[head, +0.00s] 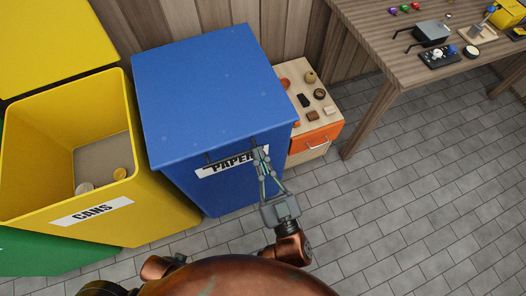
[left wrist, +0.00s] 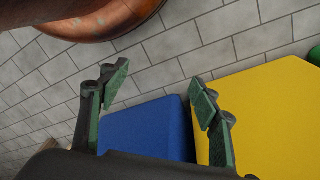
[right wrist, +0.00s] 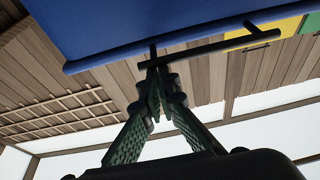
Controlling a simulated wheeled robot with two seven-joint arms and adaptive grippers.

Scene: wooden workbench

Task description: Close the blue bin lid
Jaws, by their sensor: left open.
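The blue bin (head: 222,195) stands in the middle of the head view with a PAPER label on its front. Its blue lid (head: 210,85) lies over the top and looks down; any thin gap under its front edge is hard to judge. A dark bar handle (head: 228,157) runs along the lid's front edge. My right gripper (head: 259,150) is at the handle's right end. In the right wrist view its fingertips (right wrist: 156,68) are together at the handle bar (right wrist: 205,48), with no clear hold on it. My left gripper (left wrist: 160,80) is open and empty, shown in the left wrist view.
An open yellow CANS bin (head: 150,200) stands left of the blue bin, with a green bin (head: 50,262) beyond it. A small drawer unit (head: 318,135) with small items stands to the right. A wooden workbench (head: 375,50) is at the upper right. Tiled floor (head: 420,200) is clear.

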